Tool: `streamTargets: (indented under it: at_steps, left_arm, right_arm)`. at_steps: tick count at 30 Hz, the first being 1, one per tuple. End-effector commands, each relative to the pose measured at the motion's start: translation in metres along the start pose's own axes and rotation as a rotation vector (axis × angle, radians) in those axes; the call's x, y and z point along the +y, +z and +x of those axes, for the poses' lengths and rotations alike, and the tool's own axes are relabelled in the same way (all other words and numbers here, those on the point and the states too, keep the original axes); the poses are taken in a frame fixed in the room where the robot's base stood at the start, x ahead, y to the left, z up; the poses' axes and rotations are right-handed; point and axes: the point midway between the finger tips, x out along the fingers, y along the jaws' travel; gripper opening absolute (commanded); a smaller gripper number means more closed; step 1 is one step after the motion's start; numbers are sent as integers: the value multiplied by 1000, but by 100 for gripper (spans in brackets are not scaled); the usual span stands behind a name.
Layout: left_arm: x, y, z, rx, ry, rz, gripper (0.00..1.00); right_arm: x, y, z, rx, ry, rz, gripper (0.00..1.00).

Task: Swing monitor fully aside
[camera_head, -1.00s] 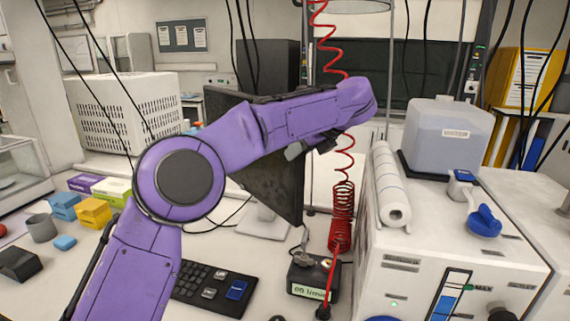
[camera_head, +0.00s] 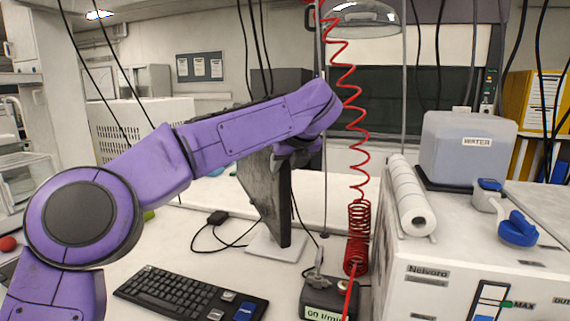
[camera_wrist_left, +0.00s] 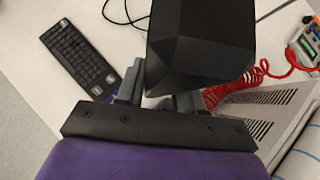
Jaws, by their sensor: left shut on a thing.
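The monitor (camera_head: 262,195) is a dark panel on a white foot (camera_head: 275,245) on the bench. In the head view it shows nearly edge-on behind my purple left arm. My left gripper (camera_head: 300,155) is at its upper right edge, and the arm partly hides the contact. In the left wrist view a dark angular body, which looks like the monitor (camera_wrist_left: 200,45), fills the top centre. The fingers of my left gripper (camera_wrist_left: 160,93) are shut on its near edge. My right gripper is in neither view.
A black keyboard (camera_head: 185,295) lies in front of the monitor. A coiled red hose (camera_head: 358,235) rises from a small black box with a display (camera_head: 328,297) to its right. A white reactor unit (camera_head: 450,255) with a water tank (camera_head: 468,145) stands at the right.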

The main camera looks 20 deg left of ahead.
Motion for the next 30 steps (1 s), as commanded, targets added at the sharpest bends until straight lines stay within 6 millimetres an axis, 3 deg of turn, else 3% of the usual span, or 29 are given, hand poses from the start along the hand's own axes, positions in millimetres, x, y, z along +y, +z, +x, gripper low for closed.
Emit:
streamTargets:
  at_steps: [2, 3, 5, 15, 24, 30]
  left_arm:
    - [2, 0, 2, 1, 5, 1, 0]
    - [2, 0, 2, 1, 5, 1, 43]
    - [2, 0, 2, 1, 5, 0, 57]
    - [0, 0, -6, -1, 1, 0, 57]
    - [2, 2, -73, -3, 0, -3, 57]
    - [3, 2, -100, 0, 2, -2, 57]
  right_arm:
    - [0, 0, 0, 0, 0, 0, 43]
    - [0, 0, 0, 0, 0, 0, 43]
    - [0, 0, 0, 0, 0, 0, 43]
    - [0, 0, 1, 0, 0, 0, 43]
    - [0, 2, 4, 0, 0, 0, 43]
    - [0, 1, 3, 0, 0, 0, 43]
